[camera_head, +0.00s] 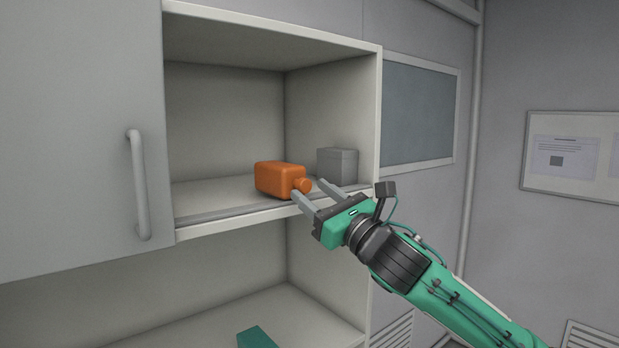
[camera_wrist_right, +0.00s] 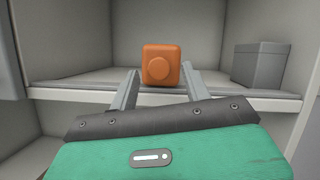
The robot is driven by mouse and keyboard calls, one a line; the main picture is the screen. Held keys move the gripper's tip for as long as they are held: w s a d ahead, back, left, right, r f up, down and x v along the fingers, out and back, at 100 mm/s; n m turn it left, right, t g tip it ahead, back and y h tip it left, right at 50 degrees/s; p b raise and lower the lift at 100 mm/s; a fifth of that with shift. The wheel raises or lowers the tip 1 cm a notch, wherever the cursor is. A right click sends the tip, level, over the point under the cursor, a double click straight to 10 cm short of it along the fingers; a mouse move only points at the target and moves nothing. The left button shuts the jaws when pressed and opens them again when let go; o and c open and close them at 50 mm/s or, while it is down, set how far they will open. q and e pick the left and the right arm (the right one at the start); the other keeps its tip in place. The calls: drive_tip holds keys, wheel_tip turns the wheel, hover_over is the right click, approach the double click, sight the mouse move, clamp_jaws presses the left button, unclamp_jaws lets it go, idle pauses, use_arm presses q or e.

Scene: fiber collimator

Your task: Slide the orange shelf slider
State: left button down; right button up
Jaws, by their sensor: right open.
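The orange slider (camera_head: 280,179) is a block with rounded edges and a round knob on its front end. It sits on the upper shelf (camera_head: 225,197) of the open cabinet, near the shelf's front edge. In the right wrist view the orange slider (camera_wrist_right: 160,64) faces me with its knob in the middle. My right gripper (camera_head: 307,188) is open, with one finger on each side of the knob's line, at the shelf's front edge. I cannot tell whether the fingers touch the slider. My left gripper is not in view.
A grey box (camera_head: 337,166) stands on the shelf to the right of the slider. A closed cabinet door (camera_head: 80,130) with a handle (camera_head: 138,185) is at the left. The shelf to the left of the slider is clear. The cabinet's right side panel (camera_head: 366,120) is close by.

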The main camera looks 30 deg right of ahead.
drive_tip(key=shift+p+x, duration=0.35)
drive_tip(key=shift+x, duration=0.55)
drive_tip(key=shift+c, duration=0.4)
clamp_jaws()
drive_tip(key=w+d+b, duration=0.1)
drive_tip(key=d+b, duration=0.4)
drive_tip(key=d, duration=0.8)
drive_tip(key=shift+d, duration=0.4)
drive_tip(key=shift+w, duration=0.1)
drive_tip(key=shift+o, duration=0.4)
unclamp_jaws()
